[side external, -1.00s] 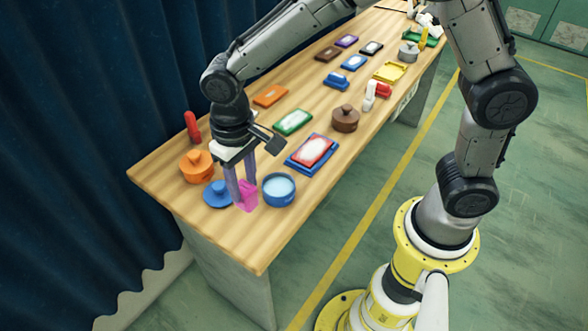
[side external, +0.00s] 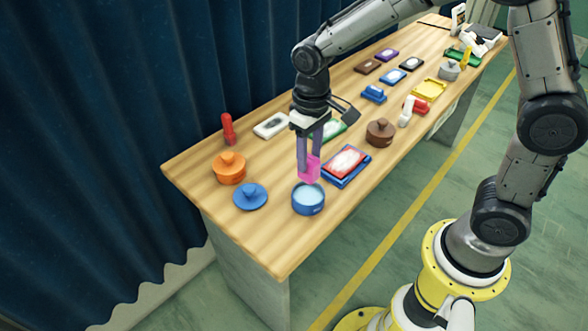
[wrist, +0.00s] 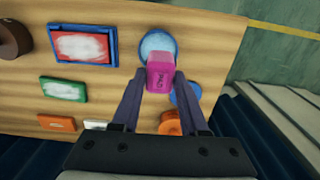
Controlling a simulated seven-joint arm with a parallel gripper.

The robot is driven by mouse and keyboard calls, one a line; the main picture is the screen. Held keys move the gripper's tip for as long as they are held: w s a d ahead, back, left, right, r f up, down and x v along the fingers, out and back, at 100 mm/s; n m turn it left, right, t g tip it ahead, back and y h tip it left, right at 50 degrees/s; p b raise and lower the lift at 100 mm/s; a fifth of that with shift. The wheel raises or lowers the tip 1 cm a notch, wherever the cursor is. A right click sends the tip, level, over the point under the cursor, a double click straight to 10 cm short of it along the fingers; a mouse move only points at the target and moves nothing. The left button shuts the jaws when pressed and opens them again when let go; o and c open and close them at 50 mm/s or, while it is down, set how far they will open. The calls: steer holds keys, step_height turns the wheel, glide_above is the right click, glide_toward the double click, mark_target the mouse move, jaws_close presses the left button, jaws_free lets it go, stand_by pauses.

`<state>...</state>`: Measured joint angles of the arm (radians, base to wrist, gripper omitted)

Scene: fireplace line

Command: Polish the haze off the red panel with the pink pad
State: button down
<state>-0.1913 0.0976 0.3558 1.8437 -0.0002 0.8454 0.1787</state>
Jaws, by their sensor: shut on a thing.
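The pink pad (side external: 309,169) is held between the fingers of my gripper (side external: 308,163), which is shut on it. The pad hangs over or just behind the open blue pot (side external: 308,207), which has a pale blue inside. In the wrist view the pad (wrist: 161,78) covers part of the pot (wrist: 157,43). The red panel (side external: 333,168) lies in a blue frame (side external: 350,180) to the right of the pad. A white haze covers most of its middle. The panel also shows in the wrist view (wrist: 57,39), clear of the gripper.
A blue lid (side external: 250,196) lies left of the pot, with an orange lidded pot (side external: 229,170) behind it. A red upright object (side external: 228,130), a white panel (side external: 272,125) and a green panel (side external: 335,122) lie farther back. A brown pot (side external: 380,133) stands right of the red panel.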

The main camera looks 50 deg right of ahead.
mark_target(309, 176)
steer(key=shift+d+f, duration=0.15)
steer(key=shift+d, duration=0.1)
steer(key=shift+f, duration=2.25)
steer(key=shift+f, duration=1.05)
steer(key=shift+r, duration=3.5)
